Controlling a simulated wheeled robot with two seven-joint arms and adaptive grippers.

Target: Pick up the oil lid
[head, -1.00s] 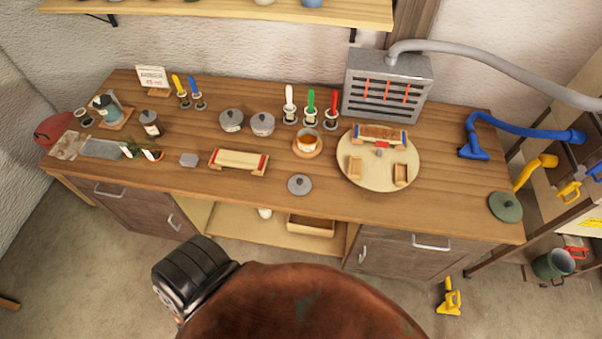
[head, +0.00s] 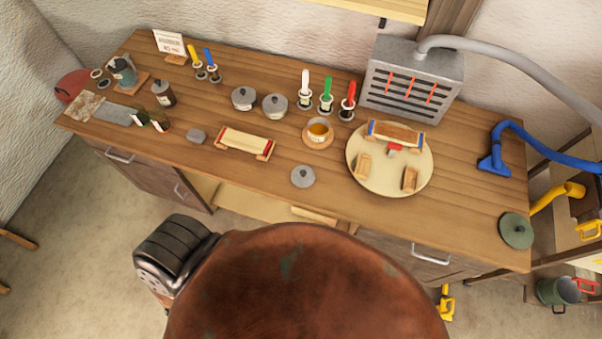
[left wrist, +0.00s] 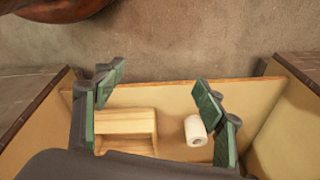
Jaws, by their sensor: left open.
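A round grey lid with a small knob (head: 303,176) lies flat on the workbench (head: 455,205), near its front edge. Just behind it, a cup of amber liquid (head: 318,131) sits on a wooden coaster. A separate dark green lid (head: 516,231) lies at the bench's right end. I cannot tell for certain which lid is the oil lid. My left gripper (left wrist: 158,82) is open and empty in the left wrist view, with green pads apart and no lid between them. The head view does not show its fingers. My right gripper is not in view.
The left wrist view shows a white roll (left wrist: 196,130) and a wooden box (left wrist: 125,122) on a shelf.

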